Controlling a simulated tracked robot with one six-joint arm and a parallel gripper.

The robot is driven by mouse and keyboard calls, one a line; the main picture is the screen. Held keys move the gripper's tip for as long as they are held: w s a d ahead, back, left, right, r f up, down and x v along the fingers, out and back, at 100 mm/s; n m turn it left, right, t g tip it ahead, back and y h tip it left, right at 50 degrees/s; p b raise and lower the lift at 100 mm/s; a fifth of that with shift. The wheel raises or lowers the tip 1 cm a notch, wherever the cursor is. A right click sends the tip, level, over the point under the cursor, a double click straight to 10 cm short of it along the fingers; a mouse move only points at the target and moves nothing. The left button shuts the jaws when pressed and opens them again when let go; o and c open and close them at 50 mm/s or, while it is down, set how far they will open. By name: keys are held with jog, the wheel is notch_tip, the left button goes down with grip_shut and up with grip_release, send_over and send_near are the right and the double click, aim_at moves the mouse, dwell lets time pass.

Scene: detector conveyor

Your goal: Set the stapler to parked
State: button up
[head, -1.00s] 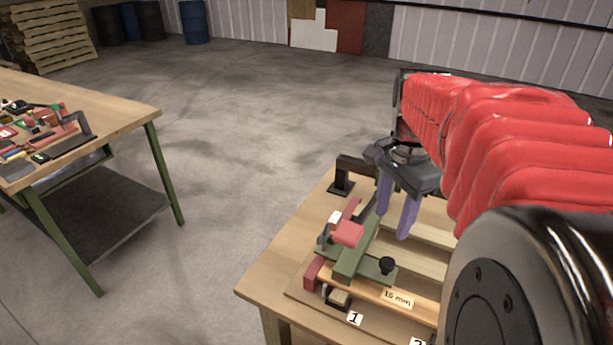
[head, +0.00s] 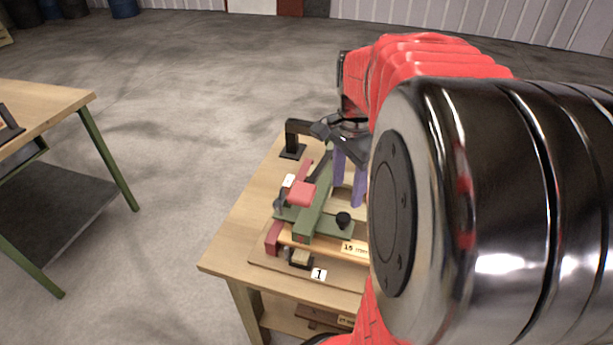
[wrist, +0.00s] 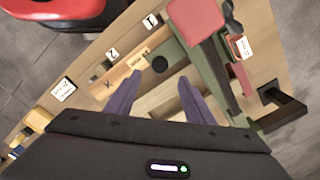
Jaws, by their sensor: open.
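I cannot tell for sure which part is the stapler; a green bar (head: 314,208) with a red block (head: 302,193) and a black knob (head: 343,220) stands on the wooden table and may be it. In the wrist view, the red block (wrist: 193,20) is at the top right and the black knob (wrist: 160,63) lies just beyond my fingertips. My gripper (head: 348,194) is open, with two purple fingers pointing down just behind the knob. In the wrist view, my gripper (wrist: 160,78) holds nothing between its fingers. My arm hides the right part of the table.
A black bracket (head: 298,135) stands at the table's back left, beyond the green bar. A wooden strip with a millimetre label (head: 355,249) and a card marked 1 (head: 319,274) lie in front. Another workbench (head: 55,98) stands at the left, with open floor between.

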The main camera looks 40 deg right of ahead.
aim_at(343, 216)
notch_tip(343, 216, down, 9)
dwell(0.4)
jog(key=shift+c, duration=0.2)
